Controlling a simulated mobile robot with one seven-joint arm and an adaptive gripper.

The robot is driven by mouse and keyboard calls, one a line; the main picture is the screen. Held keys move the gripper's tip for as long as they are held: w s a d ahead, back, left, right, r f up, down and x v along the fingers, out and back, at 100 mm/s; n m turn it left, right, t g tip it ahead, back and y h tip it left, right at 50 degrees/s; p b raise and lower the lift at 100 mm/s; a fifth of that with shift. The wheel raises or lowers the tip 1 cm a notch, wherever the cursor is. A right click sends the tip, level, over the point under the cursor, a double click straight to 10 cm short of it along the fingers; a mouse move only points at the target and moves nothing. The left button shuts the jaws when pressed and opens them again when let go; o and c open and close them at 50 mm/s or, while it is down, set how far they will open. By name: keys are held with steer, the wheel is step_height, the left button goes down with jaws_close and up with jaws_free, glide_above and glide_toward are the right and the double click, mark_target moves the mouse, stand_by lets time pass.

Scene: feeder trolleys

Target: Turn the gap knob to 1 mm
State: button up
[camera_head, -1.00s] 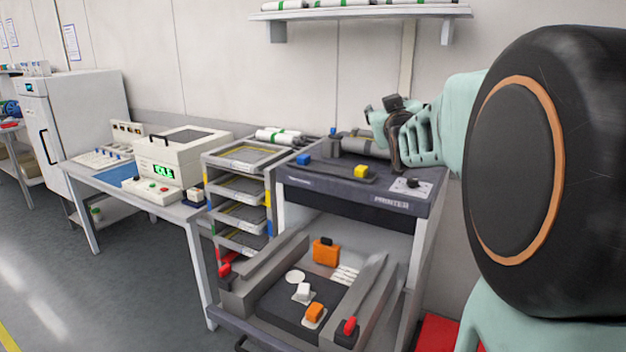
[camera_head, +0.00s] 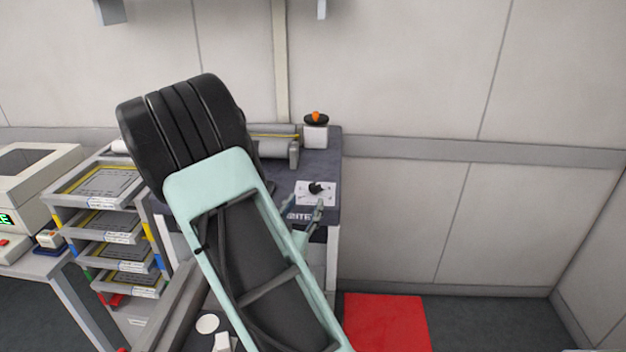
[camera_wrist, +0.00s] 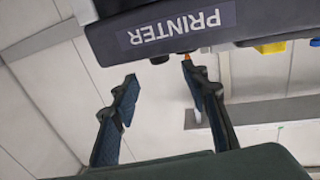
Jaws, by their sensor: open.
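The gap knob (camera_head: 316,188) is a small black knob on a white dial plate (camera_head: 329,196) at the right end of the dark printer (camera_head: 328,160). The dial's marks are too small to read. My gripper (camera_head: 305,208) is just in front of the plate, its fingers apart and partly hidden by my arm. In the wrist view the printer (camera_wrist: 270,22) appears upside down, with its PRINTER label between my view and the wall. My open gripper (camera_wrist: 160,82) has nothing between its fingers. A small dark knob-like shape (camera_wrist: 159,60) shows at the printer's edge between the fingertips.
A white block with a black and orange top (camera_head: 316,132) stands at the printer's back right corner. A tray rack (camera_head: 97,185) stands at the left. A red mat (camera_head: 386,322) lies on the floor at the right, where there is free room.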

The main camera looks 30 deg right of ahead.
mark_target(313, 190)
steer(key=p+x, duration=0.1)
steer(key=x, duration=0.8)
steer(key=shift+w+d+p, duration=0.1)
steer(key=shift+d+p, duration=0.05)
steer(key=shift+p, duration=0.2)
steer(key=shift+c, duration=0.3)
jaws_close()
